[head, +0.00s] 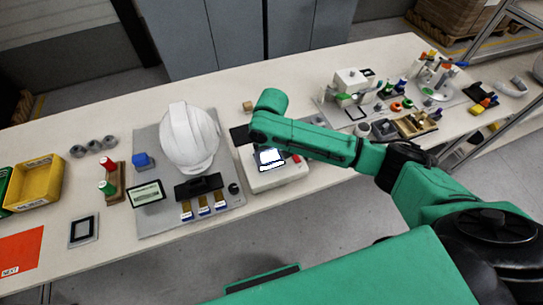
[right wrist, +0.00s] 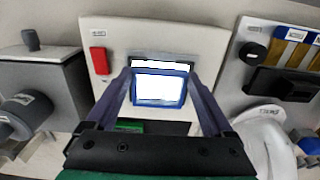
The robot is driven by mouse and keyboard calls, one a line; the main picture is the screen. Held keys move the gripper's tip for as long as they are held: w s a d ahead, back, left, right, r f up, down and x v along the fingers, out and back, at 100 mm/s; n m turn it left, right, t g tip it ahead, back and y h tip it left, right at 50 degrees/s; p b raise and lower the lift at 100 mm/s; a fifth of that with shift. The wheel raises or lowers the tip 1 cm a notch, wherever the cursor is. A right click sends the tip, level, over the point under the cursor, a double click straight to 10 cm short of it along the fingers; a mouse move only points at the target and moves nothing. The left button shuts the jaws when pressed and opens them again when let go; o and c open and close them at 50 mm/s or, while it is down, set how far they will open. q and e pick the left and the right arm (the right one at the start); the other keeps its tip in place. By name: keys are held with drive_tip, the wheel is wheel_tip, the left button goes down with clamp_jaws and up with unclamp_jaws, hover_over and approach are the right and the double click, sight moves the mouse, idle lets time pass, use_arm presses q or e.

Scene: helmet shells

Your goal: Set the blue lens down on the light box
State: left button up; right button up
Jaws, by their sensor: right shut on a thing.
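The blue lens (right wrist: 185,87) shows in the right wrist view as a blue square frame with a bright white middle. My right gripper (right wrist: 160,92) is shut on it, one dark finger on each side. The lens is over the lit panel (right wrist: 170,65) of the white light box (right wrist: 109,40); I cannot tell whether it touches. In the head view the light box (head: 276,181) stands on the table beside the grey mat, with my green right arm above it. That arm hides much of the grip. My left gripper is not in view.
A white helmet shell (head: 188,138) stands on the grey mat (head: 158,220), left of the light box. A red button (right wrist: 98,60) is on the box. A white device (head: 352,80) and small parts stand to the right.

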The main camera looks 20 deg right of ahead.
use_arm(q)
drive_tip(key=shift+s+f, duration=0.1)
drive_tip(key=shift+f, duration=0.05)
use_arm(e)
drive_tip(key=shift+f, duration=0.3)
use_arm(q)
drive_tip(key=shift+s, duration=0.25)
use_arm(e)
drive_tip(key=shift+s+f, duration=0.15)
drive_tip(key=shift+f, duration=0.1)
use_arm(q)
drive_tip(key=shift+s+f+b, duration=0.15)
drive_tip(key=shift+b, duration=0.15)
use_arm(e)
drive_tip(key=shift+s+f, duration=0.4)
drive_tip(key=shift+f, duration=0.1)
drive_tip(key=o, duration=1.1)
drive_tip(key=shift+w+r, duration=0.15)
drive_tip(key=shift+r, duration=0.25)
drive_tip(key=r, duration=0.1)
drive_tip(key=w+r, duration=0.1)
drive_tip(key=shift+r, duration=0.35)
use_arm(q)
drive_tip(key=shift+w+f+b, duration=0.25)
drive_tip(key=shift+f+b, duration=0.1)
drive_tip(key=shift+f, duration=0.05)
use_arm(e)
wheel_tip(320, 180, up, 13)
drive_tip(key=shift+s+f, duration=0.2)
drive_tip(key=shift+s, duration=0.15)
